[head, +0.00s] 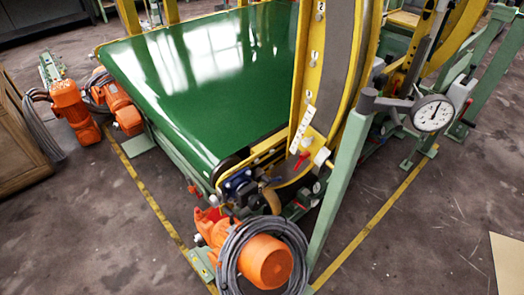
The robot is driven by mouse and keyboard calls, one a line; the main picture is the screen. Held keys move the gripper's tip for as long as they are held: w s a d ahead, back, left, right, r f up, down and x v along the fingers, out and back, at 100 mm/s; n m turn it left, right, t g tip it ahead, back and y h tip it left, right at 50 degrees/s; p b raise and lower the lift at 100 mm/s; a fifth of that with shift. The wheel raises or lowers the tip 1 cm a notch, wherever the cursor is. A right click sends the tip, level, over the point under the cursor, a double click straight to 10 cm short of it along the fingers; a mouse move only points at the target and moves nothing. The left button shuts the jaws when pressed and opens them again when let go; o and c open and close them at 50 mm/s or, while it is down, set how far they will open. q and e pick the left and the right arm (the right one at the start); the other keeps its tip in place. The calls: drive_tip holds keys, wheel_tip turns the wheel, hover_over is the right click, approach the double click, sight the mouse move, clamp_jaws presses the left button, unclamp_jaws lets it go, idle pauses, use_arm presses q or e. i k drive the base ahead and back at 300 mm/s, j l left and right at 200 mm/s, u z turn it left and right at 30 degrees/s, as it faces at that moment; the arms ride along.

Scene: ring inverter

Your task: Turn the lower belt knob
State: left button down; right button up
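The machine has a green belt (205,75) with a yellow ring frame (345,75) at its right. Near the foot of the ring is a small red handle (303,159), with a pale round knob (321,157) beside it. A dark blue part (238,183) sits below the belt's front corner, and small red parts (193,190) show along the belt's front side. I cannot tell which of these is the lower belt knob. Neither of my grippers is in the head view.
An orange motor (266,262) ringed by coiled grey cable stands at the machine's front foot. A green post (340,190) rises beside it, and a round dial (433,113) is at the right. More orange motors (72,108) stand at the left. The floor (420,235) at front right is mostly clear.

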sight(255, 202)
drive_tip(key=k+l+u, duration=0.25)
drive_tip(key=k+l, duration=0.55)
drive_tip(key=k, duration=0.05)
